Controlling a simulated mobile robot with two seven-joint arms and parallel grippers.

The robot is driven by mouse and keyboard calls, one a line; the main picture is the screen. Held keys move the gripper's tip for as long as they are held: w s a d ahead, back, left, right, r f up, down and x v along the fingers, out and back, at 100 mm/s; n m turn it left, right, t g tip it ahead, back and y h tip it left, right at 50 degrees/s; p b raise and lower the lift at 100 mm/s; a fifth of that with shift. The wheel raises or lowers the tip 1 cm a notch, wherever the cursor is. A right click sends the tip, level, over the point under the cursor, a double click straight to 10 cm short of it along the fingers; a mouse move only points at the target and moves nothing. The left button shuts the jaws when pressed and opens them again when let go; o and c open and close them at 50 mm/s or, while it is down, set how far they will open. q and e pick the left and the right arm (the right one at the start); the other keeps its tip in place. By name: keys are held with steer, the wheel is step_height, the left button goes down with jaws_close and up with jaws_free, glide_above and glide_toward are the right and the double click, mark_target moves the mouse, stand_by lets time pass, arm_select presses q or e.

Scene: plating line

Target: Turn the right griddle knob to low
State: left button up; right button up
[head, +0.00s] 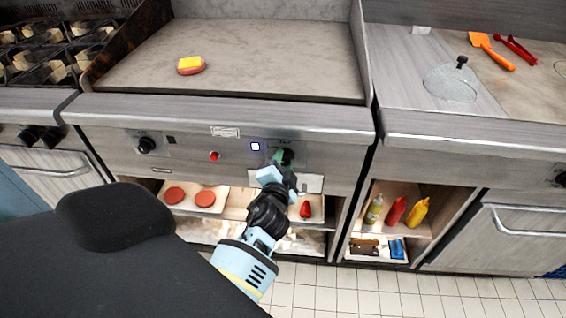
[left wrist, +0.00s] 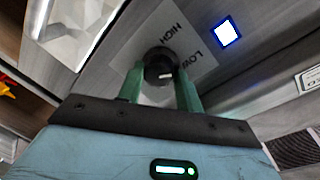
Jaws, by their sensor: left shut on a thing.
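The right griddle knob (left wrist: 160,66) is a dark round knob on the griddle's front panel. In the left wrist view it sits between the two green fingers of my left gripper (left wrist: 161,88), which is shut on it. A white mark shows on the knob's lower side in that view. The printed words HIGH and LOW (left wrist: 208,60) stand on the plate beside it, HIGH above and LOW to the right. In the head view my left gripper (head: 283,162) reaches up to the panel and hides part of the knob (head: 288,155). My right gripper is not in view.
A lit square (head: 255,146) and a red light (head: 214,156) are left of the knob. The left griddle knob (head: 146,145) is farther left. A sponge-like yellow and pink block (head: 190,66) lies on the griddle top (head: 280,50). Shelves with patties and bottles are below.

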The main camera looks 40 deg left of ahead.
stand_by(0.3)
arm_select(q)
steer(key=o, duration=0.9)
steer(key=shift+w+f, duration=0.1)
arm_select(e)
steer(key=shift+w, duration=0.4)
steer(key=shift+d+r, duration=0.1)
